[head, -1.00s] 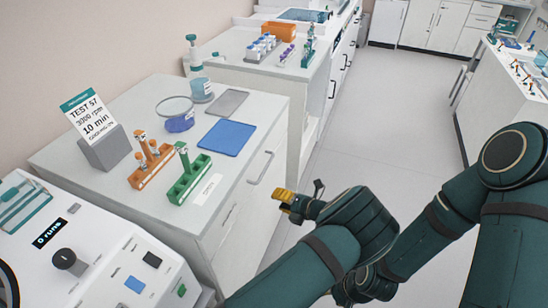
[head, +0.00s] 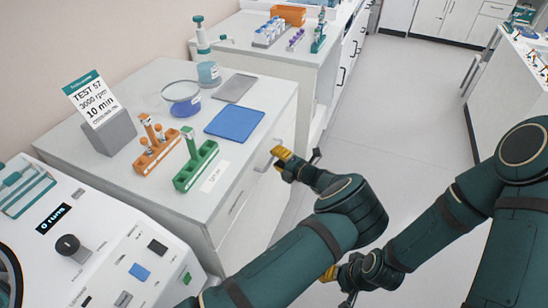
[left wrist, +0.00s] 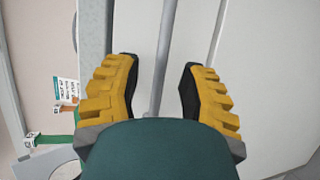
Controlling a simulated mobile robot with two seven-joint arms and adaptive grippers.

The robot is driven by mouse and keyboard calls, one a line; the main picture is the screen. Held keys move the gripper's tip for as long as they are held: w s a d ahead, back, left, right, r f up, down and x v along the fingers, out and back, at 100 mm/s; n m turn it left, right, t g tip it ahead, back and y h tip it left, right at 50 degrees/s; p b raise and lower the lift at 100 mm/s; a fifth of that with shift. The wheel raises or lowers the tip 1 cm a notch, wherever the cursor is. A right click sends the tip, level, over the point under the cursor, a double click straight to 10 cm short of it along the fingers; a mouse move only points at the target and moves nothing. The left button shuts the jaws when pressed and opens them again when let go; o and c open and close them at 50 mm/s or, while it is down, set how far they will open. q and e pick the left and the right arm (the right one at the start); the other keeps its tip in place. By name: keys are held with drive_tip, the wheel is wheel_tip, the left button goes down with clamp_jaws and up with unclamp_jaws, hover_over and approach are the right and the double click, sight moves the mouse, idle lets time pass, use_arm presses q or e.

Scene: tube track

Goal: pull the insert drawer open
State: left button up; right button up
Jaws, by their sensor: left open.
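The drawer (head: 257,186) is in the front of the white cabinet under the near counter and looks shut. Its grey bar handle (head: 266,159) is partly covered by my left gripper (head: 284,160) in the head view. In the left wrist view the handle bar (left wrist: 166,50) runs between the two yellow fingers of my left gripper (left wrist: 160,88). The fingers are open, with a gap on each side of the bar. My right gripper (head: 330,274) is low at the bottom middle, partly hidden behind my left arm, and its jaws cannot be read.
On the near counter are a green rack (head: 196,169), an orange rack (head: 157,157), a blue mat (head: 235,124) and a sign on a grey block (head: 110,132). A white machine (head: 95,245) stands at the lower left. The floor (head: 400,130) to the right is clear.

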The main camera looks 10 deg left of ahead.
use_arm(q)
drive_tip(key=shift+x, duration=1.05)
use_arm(e)
drive_tip(key=shift+f, duration=0.15)
use_arm(q)
clamp_jaws()
drive_tip(key=shift+d, duration=0.15)
